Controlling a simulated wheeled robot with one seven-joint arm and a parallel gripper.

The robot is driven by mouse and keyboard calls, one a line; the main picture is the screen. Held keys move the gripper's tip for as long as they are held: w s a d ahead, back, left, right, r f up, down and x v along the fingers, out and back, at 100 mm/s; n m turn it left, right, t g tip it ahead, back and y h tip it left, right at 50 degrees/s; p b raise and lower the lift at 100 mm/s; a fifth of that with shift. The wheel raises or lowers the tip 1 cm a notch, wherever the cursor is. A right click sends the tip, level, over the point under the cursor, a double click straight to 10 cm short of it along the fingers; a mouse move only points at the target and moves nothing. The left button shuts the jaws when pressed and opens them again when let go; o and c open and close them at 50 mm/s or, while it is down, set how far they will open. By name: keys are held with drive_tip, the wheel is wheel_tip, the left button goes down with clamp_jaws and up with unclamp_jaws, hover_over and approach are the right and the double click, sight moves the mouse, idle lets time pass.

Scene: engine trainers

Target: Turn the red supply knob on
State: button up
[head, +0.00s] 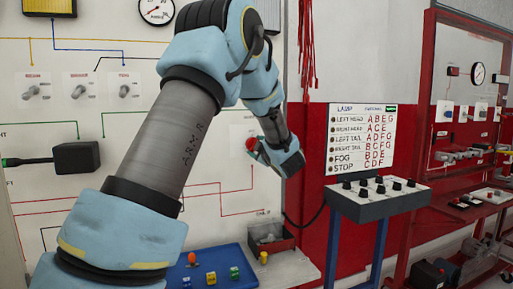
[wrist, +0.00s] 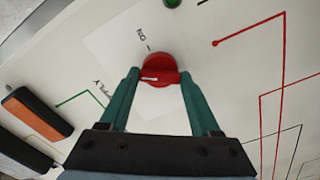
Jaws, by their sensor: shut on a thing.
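The red supply knob (wrist: 160,68) is a round red knob with a raised grip bar and a white mark. It sits on a pale label plate with the word "ON" and part of "SUPPLY" on the white panel. My gripper (wrist: 158,78) is shut on the knob, with a green finger on either side of its bar. In the wrist view the bar lies roughly across the picture and the white mark is on its left part. In the head view the knob (head: 251,144) shows small at my gripper (head: 258,150), partly hidden by it.
A blue tray (head: 242,262) with small coloured parts lies below my arm. A lamp-chart stand with a switch box (head: 380,203) stands to the right, before a red wall. A dark box with a lever (head: 77,158) is on the panel at left. A green lamp (wrist: 172,2) shows near the knob.

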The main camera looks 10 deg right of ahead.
drive_tip(key=m+p, duration=0.5)
drive_tip(key=m, duration=0.6)
drive_tip(key=shift+f+m, duration=0.15)
drive_tip(key=shift+m, duration=0.25)
idle(0.3)
drive_tip(key=o, duration=1.4)
drive_tip(key=shift+s, duration=0.1)
drive_tip(key=s+b, duration=0.1)
drive_tip(key=s, duration=0.2)
drive_tip(key=s+d+b, duration=0.1)
drive_tip(key=s, duration=0.3)
drive_tip(key=s+b, duration=0.1)
drive_tip(key=s, duration=0.2)
drive_tip(key=shift+s+d, duration=0.2)
drive_tip(key=shift+s, duration=0.05)
